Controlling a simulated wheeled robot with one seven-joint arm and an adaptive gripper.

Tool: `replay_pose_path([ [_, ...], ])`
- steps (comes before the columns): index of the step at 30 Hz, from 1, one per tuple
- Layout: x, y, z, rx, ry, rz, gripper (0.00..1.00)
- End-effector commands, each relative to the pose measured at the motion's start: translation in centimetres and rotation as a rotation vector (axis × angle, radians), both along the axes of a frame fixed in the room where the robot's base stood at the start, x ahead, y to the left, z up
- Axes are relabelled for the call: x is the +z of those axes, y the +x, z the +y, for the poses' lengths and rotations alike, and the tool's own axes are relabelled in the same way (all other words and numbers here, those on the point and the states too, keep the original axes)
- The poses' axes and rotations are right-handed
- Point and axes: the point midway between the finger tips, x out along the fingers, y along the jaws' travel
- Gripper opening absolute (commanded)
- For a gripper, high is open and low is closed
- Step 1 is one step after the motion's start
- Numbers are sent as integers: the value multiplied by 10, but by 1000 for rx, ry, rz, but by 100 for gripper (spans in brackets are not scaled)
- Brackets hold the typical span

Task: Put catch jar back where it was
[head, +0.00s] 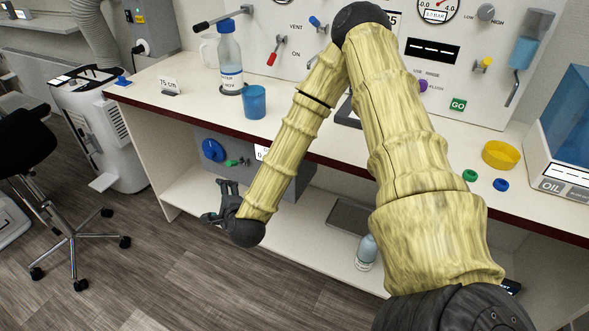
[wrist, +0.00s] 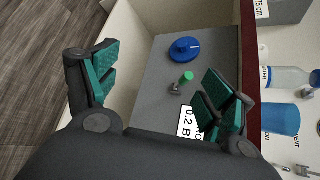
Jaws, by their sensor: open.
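No object in view is plainly marked as the catch jar. A blue cup (head: 254,101) stands upright on the counter. A labelled clear bottle (head: 230,62) with a blue cap stands just behind it. A small pale bottle (head: 366,252) stands on the lower shelf, partly hidden by my arm. My gripper (head: 218,204) is open and empty, in front of the lower shelf, below the counter edge. In the wrist view its fingers (wrist: 165,88) are spread before the grey box, with the blue cup (wrist: 279,119) beyond the counter edge.
The grey box (head: 235,152) with a blue knob (wrist: 184,50) and a green-tipped valve (wrist: 187,76) sits under the counter. A yellow dish (head: 501,155) and blue and green caps lie at right. The shelf left of the box is clear.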

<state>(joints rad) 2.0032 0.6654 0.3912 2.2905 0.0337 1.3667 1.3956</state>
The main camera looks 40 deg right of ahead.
Motion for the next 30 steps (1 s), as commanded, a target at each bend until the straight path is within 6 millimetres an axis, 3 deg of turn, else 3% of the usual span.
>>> replay_pose_path([
  [1,-23,-16,15,87,-79,72,82],
  [6,-90,-74,50,396,-343,289,82],
  [15,-181,-204,75,1007,-751,597,82],
  [19,-206,-265,72,1299,-899,695,82],
  [24,-223,-333,60,1648,-1035,779,82],
  [30,-228,-375,48,1887,-1102,814,82],
])
